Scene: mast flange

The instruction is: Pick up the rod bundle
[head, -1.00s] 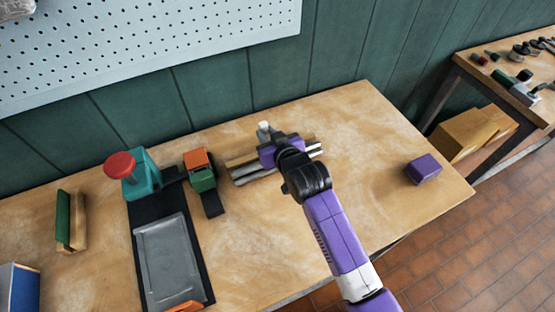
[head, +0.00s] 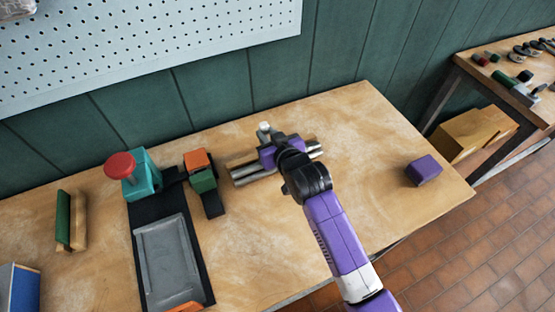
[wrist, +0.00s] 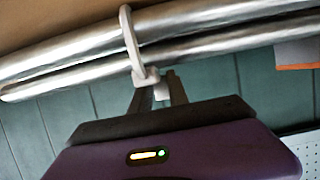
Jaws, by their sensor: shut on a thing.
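The rod bundle (head: 245,174) is a set of shiny metal rods at the back middle of the wooden bench, lying crosswise under my gripper. In the wrist view the rods (wrist: 70,55) run across the top, with a pale grey tie (wrist: 131,40) around them. My gripper (head: 267,153) hides the bundle's middle in the head view. In the wrist view its dark fingers (wrist: 158,92) are shut at the tie's lower end, beside the rods. I cannot tell whether the rods touch the bench.
Left of the bundle stand an orange and green block (head: 202,170) and a teal fixture with a red knob (head: 120,165). A grey tray (head: 168,255) lies on a black strip. A purple block (head: 424,169) sits far right. Bench between is clear.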

